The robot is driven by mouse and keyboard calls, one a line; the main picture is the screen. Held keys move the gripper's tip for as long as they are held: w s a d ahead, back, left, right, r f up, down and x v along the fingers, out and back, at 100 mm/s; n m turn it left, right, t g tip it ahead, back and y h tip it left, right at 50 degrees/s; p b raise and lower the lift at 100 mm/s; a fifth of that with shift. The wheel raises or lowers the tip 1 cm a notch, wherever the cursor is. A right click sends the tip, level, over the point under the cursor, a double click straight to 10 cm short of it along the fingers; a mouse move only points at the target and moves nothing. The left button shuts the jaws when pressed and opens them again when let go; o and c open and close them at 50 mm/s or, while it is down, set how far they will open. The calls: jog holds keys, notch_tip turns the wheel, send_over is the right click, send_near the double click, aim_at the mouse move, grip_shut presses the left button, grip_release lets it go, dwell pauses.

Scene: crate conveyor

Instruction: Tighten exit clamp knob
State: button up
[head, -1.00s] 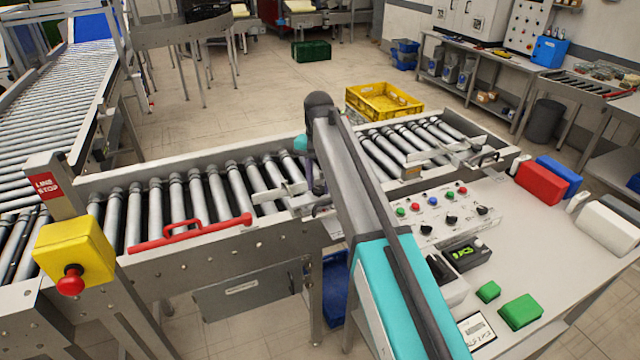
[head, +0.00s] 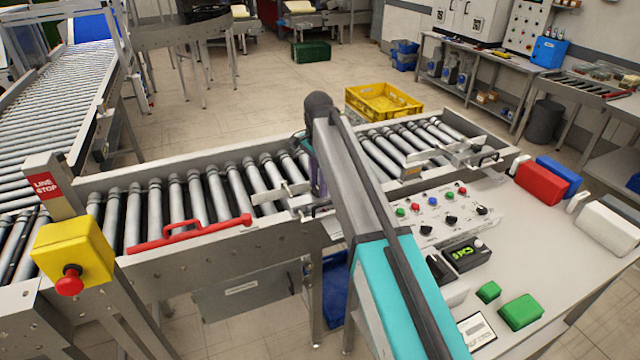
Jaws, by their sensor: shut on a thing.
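My arm reaches forward over the near rail of the roller conveyor (head: 190,232), and its wrist bends down there. My gripper (head: 316,207) shows only in part beside the arm, low at the rail; its fingertips are mostly hidden. It is shut at the metal clamp bracket (head: 284,193), whose plate stands out over the rollers just left of it. The exit clamp knob is hidden behind my gripper and arm, so its turn cannot be seen.
A red handled bar (head: 190,232) lies along the near rail. A yellow line-stop box (head: 73,252) with a red button stands at left. The control panel (head: 440,213), a lit display (head: 466,254) and green blocks (head: 520,311) are on the right-hand table.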

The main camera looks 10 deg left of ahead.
jog(key=shift+w+r, duration=0.1)
jog(key=shift+w, duration=0.05)
jog(key=o, duration=1)
jog(key=shift+o, duration=0.2)
jog(key=shift+r, duration=0.1)
notch_tip(320, 180, up, 14)
jog(key=b, duration=0.3)
jog(key=shift+f+b, duration=0.25)
jog(key=shift+b, duration=0.05)
jog(key=shift+f, duration=0.1)
